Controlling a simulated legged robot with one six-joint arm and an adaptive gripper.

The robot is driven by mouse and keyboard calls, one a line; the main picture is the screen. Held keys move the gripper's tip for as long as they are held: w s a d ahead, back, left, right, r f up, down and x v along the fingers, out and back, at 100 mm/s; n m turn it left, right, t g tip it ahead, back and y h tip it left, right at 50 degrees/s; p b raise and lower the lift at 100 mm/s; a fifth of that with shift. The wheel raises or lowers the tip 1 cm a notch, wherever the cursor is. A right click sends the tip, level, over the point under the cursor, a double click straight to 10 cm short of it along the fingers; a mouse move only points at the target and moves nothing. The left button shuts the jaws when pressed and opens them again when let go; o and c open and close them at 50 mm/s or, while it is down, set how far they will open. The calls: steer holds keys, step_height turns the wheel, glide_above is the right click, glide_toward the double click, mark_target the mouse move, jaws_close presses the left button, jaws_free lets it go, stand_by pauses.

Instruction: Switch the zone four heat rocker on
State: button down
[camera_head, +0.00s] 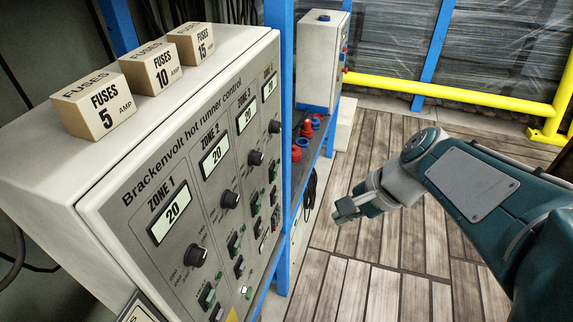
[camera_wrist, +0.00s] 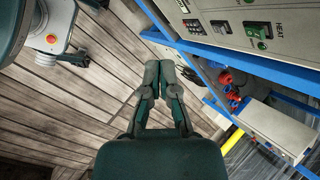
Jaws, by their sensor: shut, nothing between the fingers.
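The grey control panel (camera_head: 150,190), lettered "Brackenvolt hot runner control", stands at the left of the head view with zone columns running away from me. The zone four column is the farthest, with a small display (camera_head: 269,86), a dark knob (camera_head: 274,127) and small green and black switches (camera_head: 272,173) below. Its heat rocker is too small there to read its position.
Three fuse boxes (camera_head: 98,102) stand on the cabinet top. Blue posts (camera_head: 284,200) flank the panel. A shelf beyond holds red and blue connectors (camera_head: 307,128) beside a grey box (camera_head: 322,60). A yellow rail (camera_head: 450,90) is behind. The wooden floor (camera_head: 400,265) is clear.

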steer(key=w+d+m+t+y, duration=0.2)
steer(key=w+m+y, duration=0.3)
steer(key=w+m, duration=0.5)
steer(key=shift+w+d+f+m+y, duration=0.3)
steer(key=shift+w+f+m+y, duration=0.15)
steer(key=shift+w, duration=0.35)
glide_toward(275, 174)
step_height(275, 174, down, 5)
steer(key=w+a, duration=0.1)
steer(key=a, duration=0.2)
steer(key=w+a+r, duration=0.1)
steer(key=shift+w+a, duration=0.15)
steer(key=shift+a, duration=0.2)
steer(key=shift+w+a+r, duration=0.2)
steer(key=shift+a, duration=0.25)
